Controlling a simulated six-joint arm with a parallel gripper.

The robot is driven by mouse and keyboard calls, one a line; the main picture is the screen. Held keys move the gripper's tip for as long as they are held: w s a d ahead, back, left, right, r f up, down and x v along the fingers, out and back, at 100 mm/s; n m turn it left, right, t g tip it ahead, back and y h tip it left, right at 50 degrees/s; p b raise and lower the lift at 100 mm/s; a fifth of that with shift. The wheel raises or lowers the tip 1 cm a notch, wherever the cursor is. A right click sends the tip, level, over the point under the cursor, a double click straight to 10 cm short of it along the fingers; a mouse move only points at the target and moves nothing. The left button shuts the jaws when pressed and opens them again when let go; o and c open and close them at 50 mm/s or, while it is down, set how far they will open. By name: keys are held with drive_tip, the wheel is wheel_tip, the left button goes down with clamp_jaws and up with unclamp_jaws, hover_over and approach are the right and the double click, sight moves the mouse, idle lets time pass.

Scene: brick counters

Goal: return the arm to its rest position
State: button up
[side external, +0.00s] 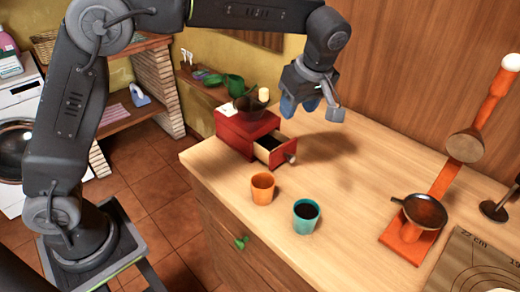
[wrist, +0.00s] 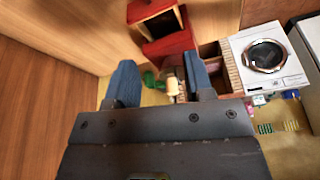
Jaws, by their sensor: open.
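My gripper (side external: 312,105) hangs in the air above the wooden counter, just right of and above a small red box, with its blue fingers apart. In the wrist view the two blue fingers (wrist: 160,76) are spread wide with nothing held between them. The red box (side external: 240,138) stands on the counter with its drawer (side external: 275,151) pulled partly out. The red box also shows at the top of the wrist view (wrist: 168,46).
An orange cup (side external: 263,188) and a teal cup (side external: 305,217) with dark contents stand in front of the box. An orange stand (side external: 408,240) with a dark pan (side external: 425,210) is at the right. A washing machine (side external: 20,110) is at the left. The counter's middle is clear.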

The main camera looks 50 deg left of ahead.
drive_tip(key=s+a+r+m+t+h, duration=0.1)
drive_tip(key=s+a+r+m+h, duration=0.1)
drive_tip(key=s+a+r+m, duration=0.45)
drive_tip(key=s+a+f+m+t, duration=0.1)
drive_tip(key=s+m, duration=0.2)
drive_tip(key=s, duration=0.3)
drive_tip(key=s+a+f+m+t+h, duration=0.1)
drive_tip(key=s+f+m, duration=0.1)
drive_tip(key=s, duration=0.4)
drive_tip(key=s+a+f+m+t, duration=0.1)
drive_tip(key=s+f+m+t, duration=0.1)
drive_tip(key=s, duration=0.5)
drive_tip(key=shift+a+f+m+h, duration=0.15)
drive_tip(key=shift+a+m+h, duration=0.15)
drive_tip(key=shift+m, duration=0.55)
